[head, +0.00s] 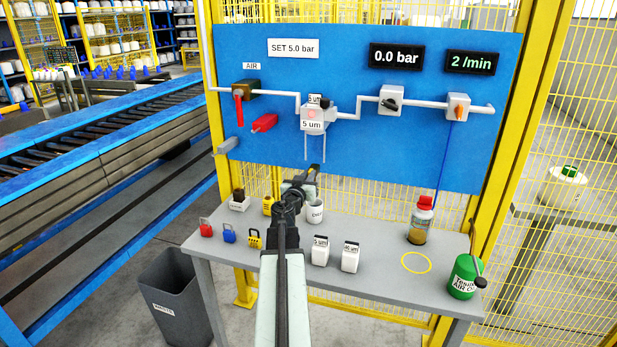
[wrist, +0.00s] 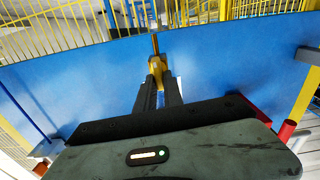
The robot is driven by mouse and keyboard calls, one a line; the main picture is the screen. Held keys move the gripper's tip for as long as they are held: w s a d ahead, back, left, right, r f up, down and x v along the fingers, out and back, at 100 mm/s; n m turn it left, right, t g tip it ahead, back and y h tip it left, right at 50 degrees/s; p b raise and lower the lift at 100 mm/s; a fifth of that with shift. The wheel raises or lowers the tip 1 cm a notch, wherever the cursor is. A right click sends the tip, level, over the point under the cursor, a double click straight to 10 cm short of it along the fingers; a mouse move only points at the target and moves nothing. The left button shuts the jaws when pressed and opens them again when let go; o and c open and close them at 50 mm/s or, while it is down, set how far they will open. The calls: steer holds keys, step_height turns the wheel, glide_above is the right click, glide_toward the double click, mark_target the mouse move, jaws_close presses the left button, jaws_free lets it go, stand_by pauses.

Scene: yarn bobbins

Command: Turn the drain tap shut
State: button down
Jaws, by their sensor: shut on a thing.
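The drain tap shows in the wrist view as a small brass-yellow piece (wrist: 157,65) with a thin stem above it. My gripper (wrist: 158,82) has both dark fingers closed on this piece. In the head view my gripper (head: 313,173) is below the filter unit (head: 313,120) marked 5 um, in front of the blue panel's lower edge. The drain tap cannot be made out in the head view. Which way its lever is turned is unclear.
The grey table (head: 380,285) below holds padlocks, labelled filter boxes, a mug (head: 316,211), a red-capped bottle (head: 421,222) and a green can (head: 464,277).

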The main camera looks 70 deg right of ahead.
steer(key=shift+w+f+n+b, duration=0.15)
steer(key=shift+f+n+b, duration=0.05)
steer(key=shift+n, duration=2.65)
steer(key=shift+w+f+n+b, duration=0.15)
steer(key=shift+n, duration=2.75)
steer(key=shift+w+f+n+b, duration=0.15)
steer(key=shift+f+n+b, duration=0.05)
steer(key=shift+n, duration=2.65)
steer(key=c, duration=1.5)
jaws_free()
steer(key=shift+o, duration=0.2)
